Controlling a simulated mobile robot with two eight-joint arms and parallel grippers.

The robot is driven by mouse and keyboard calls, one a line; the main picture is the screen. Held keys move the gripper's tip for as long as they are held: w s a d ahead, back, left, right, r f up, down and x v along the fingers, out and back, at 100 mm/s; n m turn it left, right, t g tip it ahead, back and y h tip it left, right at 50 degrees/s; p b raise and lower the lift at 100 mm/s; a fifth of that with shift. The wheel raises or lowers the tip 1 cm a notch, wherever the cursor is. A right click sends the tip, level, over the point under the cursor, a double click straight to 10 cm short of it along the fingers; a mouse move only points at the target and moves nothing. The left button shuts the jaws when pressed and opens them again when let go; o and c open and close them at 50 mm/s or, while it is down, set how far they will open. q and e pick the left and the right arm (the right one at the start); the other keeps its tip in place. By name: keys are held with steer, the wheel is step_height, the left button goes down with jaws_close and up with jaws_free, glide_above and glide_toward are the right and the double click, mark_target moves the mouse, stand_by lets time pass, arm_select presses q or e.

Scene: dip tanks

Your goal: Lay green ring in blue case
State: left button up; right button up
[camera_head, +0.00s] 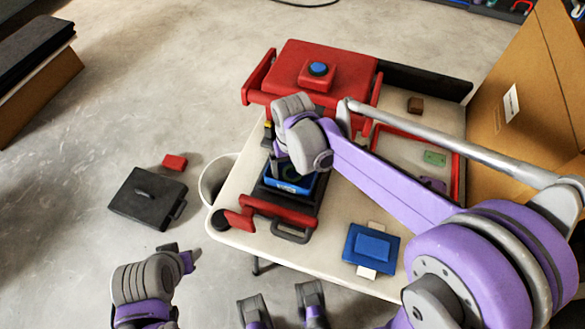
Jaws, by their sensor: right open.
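An open blue case (290,186) sits in a black holder with red ends near the table's left side. A dark green ring (291,173) shows partly inside the case; my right gripper hides some of it. My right gripper (280,158) is open, low over the case's back left part, and its fingertips are mostly hidden behind its own wrist. Whether it touches the ring cannot be told. My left gripper (180,255) is at the lower left, off the table and far from the case; its jaws are unclear.
A red press-like block (320,65) with a blue button stands at the back. A red-edged tray (458,180) holds a green card (434,158). A blue box (370,248) lies front right. A black case (147,198) and red block (174,162) lie on the floor beside a bin (209,181).

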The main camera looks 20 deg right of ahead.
mark_target(293, 176)
steer(key=shift+r, duration=0.3)
step_height(293, 176, up, 12)
steer(key=p, duration=0.1)
steer(key=shift+p, duration=0.4)
steer(key=shift+f, duration=0.15)
